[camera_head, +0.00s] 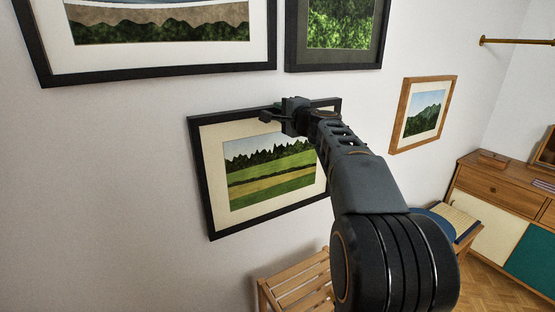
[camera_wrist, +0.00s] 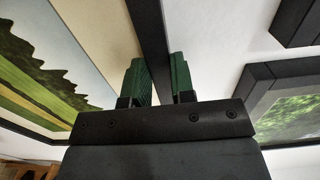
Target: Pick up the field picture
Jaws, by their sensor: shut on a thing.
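The field picture (camera_head: 265,175) shows green and yellow fields with dark trees, in a cream mat and black frame. In the head view it hangs tilted in front of the white wall, its left side lower edge dipping down. My gripper (camera_head: 290,112) is at its top edge. In the wrist view the fingers (camera_wrist: 160,80) stand one on each side of the black frame bar (camera_wrist: 149,35), shut on it. The field print (camera_wrist: 40,75) shows at the left there. My arm hides the picture's right part in the head view.
A large black-framed picture (camera_head: 160,72) and a green foliage picture (camera_head: 338,25) hang above. A wood-framed mountain picture (camera_head: 423,112) hangs to the right. Below are a slatted wooden seat (camera_head: 295,285) and, at the right, a wooden cabinet (camera_head: 495,190).

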